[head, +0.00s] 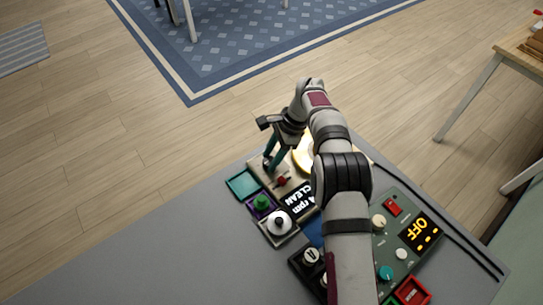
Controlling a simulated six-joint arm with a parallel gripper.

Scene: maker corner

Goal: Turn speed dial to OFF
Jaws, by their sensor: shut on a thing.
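My gripper (270,163), with teal fingers, reaches down at the far left end of the beige unit (257,172). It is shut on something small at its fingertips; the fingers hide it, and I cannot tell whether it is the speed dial. A small red knob or lever (282,181) sits on the beige unit just right of and below the fingertips.
The grey table (190,265) is clear at left.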

